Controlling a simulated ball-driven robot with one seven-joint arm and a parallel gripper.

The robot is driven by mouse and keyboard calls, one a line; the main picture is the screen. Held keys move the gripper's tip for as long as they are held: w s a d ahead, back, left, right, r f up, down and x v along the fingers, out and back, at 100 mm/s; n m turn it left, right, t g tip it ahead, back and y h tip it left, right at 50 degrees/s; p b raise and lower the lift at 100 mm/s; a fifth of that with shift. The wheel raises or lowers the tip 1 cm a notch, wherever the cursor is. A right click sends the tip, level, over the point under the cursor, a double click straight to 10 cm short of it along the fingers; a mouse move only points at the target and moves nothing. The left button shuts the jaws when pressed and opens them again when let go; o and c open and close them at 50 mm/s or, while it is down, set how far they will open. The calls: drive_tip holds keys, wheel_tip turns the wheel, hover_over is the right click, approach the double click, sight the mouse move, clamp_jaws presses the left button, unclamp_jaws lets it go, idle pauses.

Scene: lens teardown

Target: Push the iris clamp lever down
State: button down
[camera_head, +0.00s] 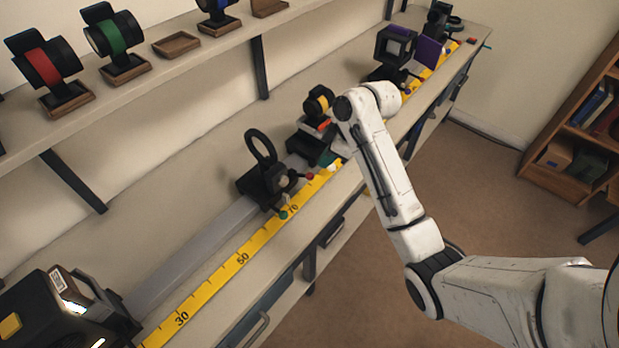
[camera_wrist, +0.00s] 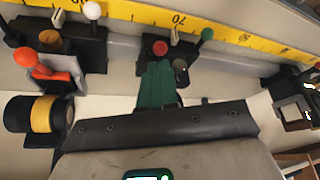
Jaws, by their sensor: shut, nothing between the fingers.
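A black carriage with an upright black ring (camera_head: 262,148) stands on the rail in the head view. It has a red knob (camera_head: 310,176) and a green knob (camera_head: 283,214) on levers. In the wrist view, the red knob (camera_wrist: 160,47) is left of the green knob (camera_wrist: 207,33). I cannot tell for sure which lever is the iris clamp lever. My gripper (camera_wrist: 157,68) is shut and empty, its teal fingers together. Their tips appear just below the red knob; contact cannot be made out. The ring is not visible in the wrist view.
To the left in the wrist view is a yellow-banded cylinder (camera_wrist: 40,114), with an orange lever (camera_wrist: 45,72) and white knob (camera_wrist: 92,10). The yellow scale (camera_head: 235,264) runs along the bench front. A black lamp box (camera_head: 50,310) stands at lower left in the head view.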

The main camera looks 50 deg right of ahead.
sight(312, 175)
drive_tip(key=shift+b+x, duration=2.45)
drive_tip(key=shift+x, duration=0.45)
drive_tip(key=s, duration=0.1)
drive_tip(key=s+d+f+p, duration=0.1)
drive_tip(key=shift+s+d+f, duration=0.25)
drive_tip(key=shift+s+f, duration=0.05)
drive_tip(key=shift+s, duration=0.05)
drive_tip(key=shift+r, duration=0.1)
